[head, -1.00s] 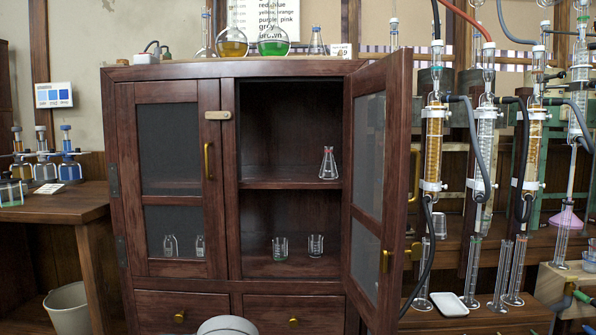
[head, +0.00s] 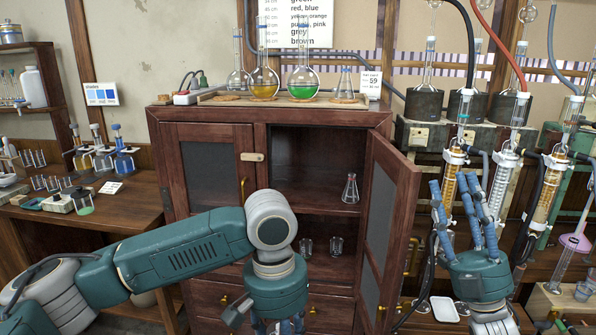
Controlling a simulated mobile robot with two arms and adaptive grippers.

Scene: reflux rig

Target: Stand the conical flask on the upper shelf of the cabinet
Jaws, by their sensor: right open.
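A clear conical flask (head: 350,190) stands upright on the upper shelf (head: 310,206) of the dark wooden cabinet (head: 215,113), towards the right side. No gripper touches it. My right gripper (head: 462,200) is open and empty, fingers pointing up, to the right of the open cabinet door (head: 388,215) and in front of the glass rig. My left gripper (head: 275,325) hangs low in front of the cabinet. Its fingers are mostly cut off by the bottom edge, so its opening is hidden. My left arm covers part of the lower cabinet.
Two small beakers (head: 322,246) stand on the lower shelf. The cabinet's left door (head: 207,170) is shut. Round flasks with yellow (head: 265,85) and green liquid (head: 303,84) stand on top, beside another conical flask (head: 345,85). Glass columns (head: 505,165) crowd the right.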

